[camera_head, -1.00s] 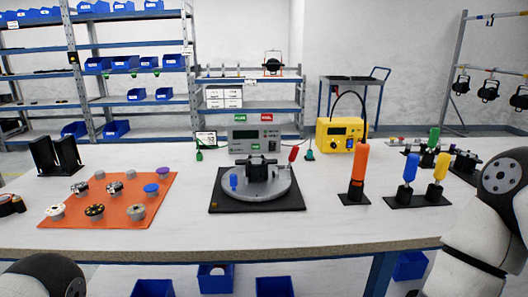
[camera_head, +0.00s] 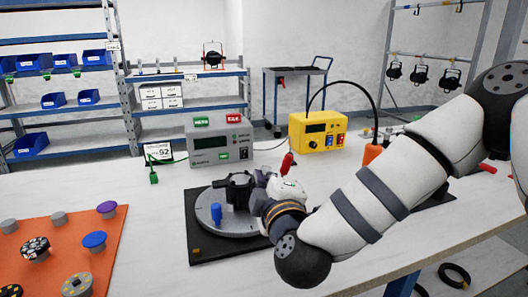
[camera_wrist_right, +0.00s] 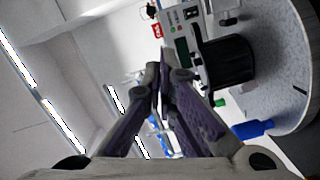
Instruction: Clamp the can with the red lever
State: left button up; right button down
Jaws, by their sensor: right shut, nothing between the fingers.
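The black can (camera_head: 240,190) stands on a round grey plate (camera_head: 207,216) on a black square base (camera_head: 200,247). My right gripper (camera_head: 285,190) is beside the can's right side, just in front of the red lever. Its fingers are largely hidden in the head view. In the right wrist view the fingers (camera_wrist_right: 160,75) are shut and empty, with the can (camera_wrist_right: 228,62) and the blue lever (camera_wrist_right: 252,129) to their right. My left gripper is out of view.
A grey meter box (camera_head: 215,143) and a yellow unit (camera_head: 316,132) stand behind the plate. An orange-handled tool (camera_head: 372,153) stands partly behind my right arm. The table between mat and base is clear.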

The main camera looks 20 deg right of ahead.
aim_at(284, 171)
jog(key=w, duration=0.3)
jog(key=w+b, duration=0.1)
jog(key=w, duration=0.5)
jog(key=shift+w+d+f+b, duration=0.25)
jog(key=shift+d+b, duration=0.1)
jog(key=shift+b, duration=0.05)
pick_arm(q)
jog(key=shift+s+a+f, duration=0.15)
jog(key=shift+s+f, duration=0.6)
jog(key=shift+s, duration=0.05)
pick_arm(e)
jog(key=shift+s+d+f, duration=0.15)
jog(key=shift+s+d, duration=0.3)
jog(key=shift+d, duration=0.4)
jog(key=shift+s+d+f, duration=0.15)
jog(key=shift+s+d, duration=0.25)
jog(key=shift+d, duration=0.4)
jog(key=shift+w, duration=0.1)
